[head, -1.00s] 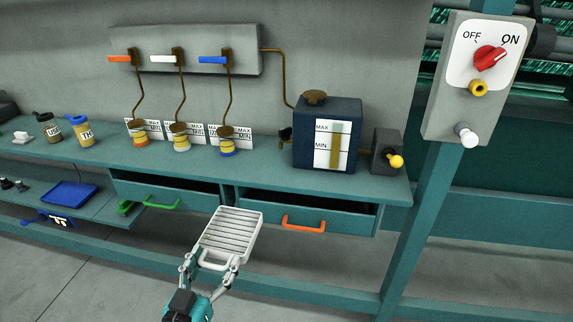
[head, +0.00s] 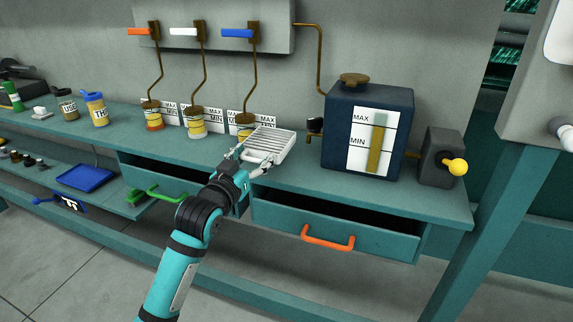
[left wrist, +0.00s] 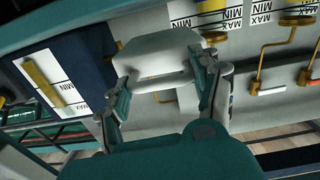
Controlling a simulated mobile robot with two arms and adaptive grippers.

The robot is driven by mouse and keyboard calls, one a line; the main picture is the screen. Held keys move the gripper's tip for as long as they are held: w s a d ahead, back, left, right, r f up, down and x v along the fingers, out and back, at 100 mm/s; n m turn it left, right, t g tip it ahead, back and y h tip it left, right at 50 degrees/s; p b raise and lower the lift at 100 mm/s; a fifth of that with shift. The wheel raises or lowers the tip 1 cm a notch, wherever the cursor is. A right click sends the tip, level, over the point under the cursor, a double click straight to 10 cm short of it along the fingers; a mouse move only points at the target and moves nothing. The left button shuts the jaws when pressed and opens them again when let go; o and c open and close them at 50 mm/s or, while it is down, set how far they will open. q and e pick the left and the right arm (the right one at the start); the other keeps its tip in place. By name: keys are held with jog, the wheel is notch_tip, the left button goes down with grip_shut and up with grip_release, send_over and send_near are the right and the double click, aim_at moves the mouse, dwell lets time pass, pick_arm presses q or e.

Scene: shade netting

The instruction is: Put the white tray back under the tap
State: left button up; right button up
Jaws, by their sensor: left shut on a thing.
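The white ribbed tray (head: 268,144) is held up by my left gripper (head: 249,161), above the front part of the bench just left of the dark blue tank. In the left wrist view, the fingers (left wrist: 163,82) are shut on the handle of the tray (left wrist: 155,48). A small dark tap (head: 315,125) sticks out of the left side of the tank (head: 341,118). The tray is to the left of this tap and partly covers the foot of the blue-handled line's jar. My right gripper is not in view.
Two drawers below the bench stand partly open, with a green handle (head: 160,194) and an orange handle (head: 327,238). Several yellow jars, one of them here (head: 196,127), stand along the wall. A grey box with a yellow knob (head: 456,166) is right of the tank.

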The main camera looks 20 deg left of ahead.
pick_arm(q)
send_over(285, 176)
jog(key=shift+f, duration=0.4)
notch_tip(285, 176, down, 4)
jog(key=shift+r, duration=0.25)
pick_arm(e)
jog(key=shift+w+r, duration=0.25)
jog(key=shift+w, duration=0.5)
pick_arm(q)
jog(key=o, duration=1.7)
jog(key=shift+f, duration=0.1)
jog(key=shift+c, duration=0.2)
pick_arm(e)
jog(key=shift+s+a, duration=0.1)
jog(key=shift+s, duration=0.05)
